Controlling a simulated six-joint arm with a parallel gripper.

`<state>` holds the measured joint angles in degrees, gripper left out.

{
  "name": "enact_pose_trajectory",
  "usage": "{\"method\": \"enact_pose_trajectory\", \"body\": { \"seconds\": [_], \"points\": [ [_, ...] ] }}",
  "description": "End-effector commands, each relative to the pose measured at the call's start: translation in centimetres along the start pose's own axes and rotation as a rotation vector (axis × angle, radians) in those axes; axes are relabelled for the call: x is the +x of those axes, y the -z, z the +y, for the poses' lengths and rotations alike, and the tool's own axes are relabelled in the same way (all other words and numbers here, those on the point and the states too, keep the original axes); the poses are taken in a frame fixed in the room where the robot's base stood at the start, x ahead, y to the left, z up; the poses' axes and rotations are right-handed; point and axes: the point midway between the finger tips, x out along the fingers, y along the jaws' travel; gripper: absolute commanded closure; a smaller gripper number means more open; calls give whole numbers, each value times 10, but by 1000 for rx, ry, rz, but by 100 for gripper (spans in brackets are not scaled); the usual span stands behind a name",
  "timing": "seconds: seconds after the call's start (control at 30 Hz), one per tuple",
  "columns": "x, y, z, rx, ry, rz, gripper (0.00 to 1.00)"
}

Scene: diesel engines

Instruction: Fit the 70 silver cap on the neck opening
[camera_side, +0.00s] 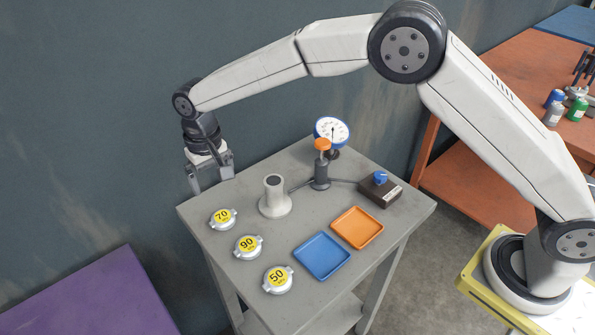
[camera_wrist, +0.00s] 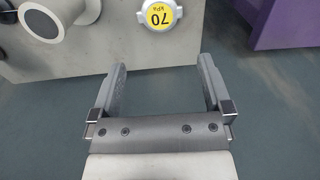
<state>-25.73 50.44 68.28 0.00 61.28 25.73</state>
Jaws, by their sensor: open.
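The 70 cap (camera_side: 223,218) is silver with a yellow label and lies flat on the grey table near its left corner. It also shows at the top of the wrist view (camera_wrist: 159,15). The neck (camera_side: 274,196) is a pale upright tube with a dark round opening and a flared base, standing right of the 70 cap. Part of it shows at the top left of the wrist view (camera_wrist: 41,22). My gripper (camera_side: 212,185) is open and empty, above and behind the 70 cap, near the table's left edge. It touches neither cap nor neck.
Silver caps marked 90 (camera_side: 248,247) and 50 (camera_side: 278,280) lie toward the front. A blue tray (camera_side: 322,257) and an orange tray (camera_side: 357,228) sit to the right. Behind stand a dial gauge (camera_side: 332,131), an orange-topped pump (camera_side: 321,170) and a dark box (camera_side: 380,190).

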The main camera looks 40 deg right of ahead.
Motion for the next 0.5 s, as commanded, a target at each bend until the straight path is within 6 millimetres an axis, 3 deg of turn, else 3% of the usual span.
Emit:
{"method": "enact_pose_trajectory", "body": {
  "seconds": [0.5],
  "points": [
    [25, 0, 0, 0, 0, -1, 0]
  ]
}}
